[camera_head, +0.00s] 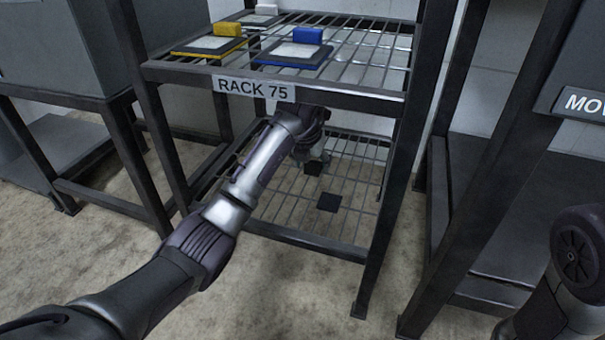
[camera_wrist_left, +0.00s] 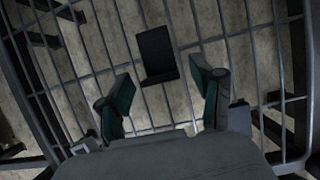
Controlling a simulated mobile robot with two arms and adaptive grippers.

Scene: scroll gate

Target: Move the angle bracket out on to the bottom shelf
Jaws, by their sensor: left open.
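The angle bracket (camera_wrist_left: 157,55) is a dark, nearly black piece on the wire bottom shelf in the left wrist view. It shows a broad flat face and a narrow lip along its lower side. My left gripper (camera_wrist_left: 160,78) is open and empty, with the bracket just beyond and between its two fingertips, apart from both. In the head view my left arm reaches under the top shelf of the rack, and the gripper is partly hidden there. Two dark patches show on the bottom shelf (camera_head: 290,205); I cannot tell which is the bracket. My right gripper is out of view.
The top shelf (camera_head: 370,60) above my arm carries flat pieces with yellow (camera_head: 228,29) and blue (camera_head: 308,35) blocks. The label RACK 75 (camera_head: 254,89) is on its front beam. Dark rack posts stand at both sides. Bare floor (camera_head: 300,290) lies in front.

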